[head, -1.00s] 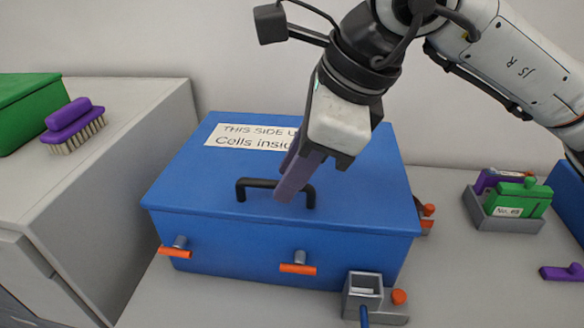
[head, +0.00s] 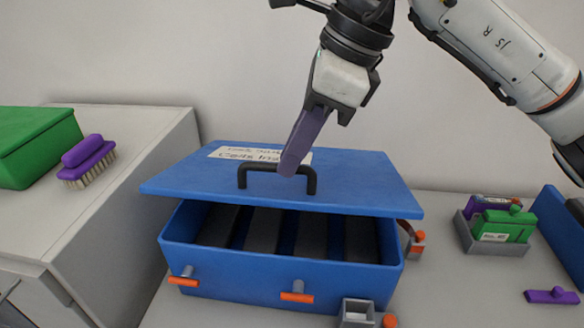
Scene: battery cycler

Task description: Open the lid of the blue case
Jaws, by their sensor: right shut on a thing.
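The blue case (head: 230,289) stands on the table in the middle of the head view. Its blue lid (head: 365,180) is tilted up at the front, partly open, and the far edge stays low. Several dark slots or cells (head: 265,230) show in the gap below it. The lid's black handle (head: 243,176) is held by my right gripper (head: 290,168), whose purple fingers are shut on its bar. A paper label on the lid is partly hidden behind the fingers. My left gripper is not in view.
Two orange-tipped latches (head: 297,297) stick out from the case front. A small grey holder (head: 356,312) stands before the case. A purple brush (head: 87,160) and green box (head: 38,145) sit on the left cabinet. A grey tray (head: 490,245) with green and purple items stands right.

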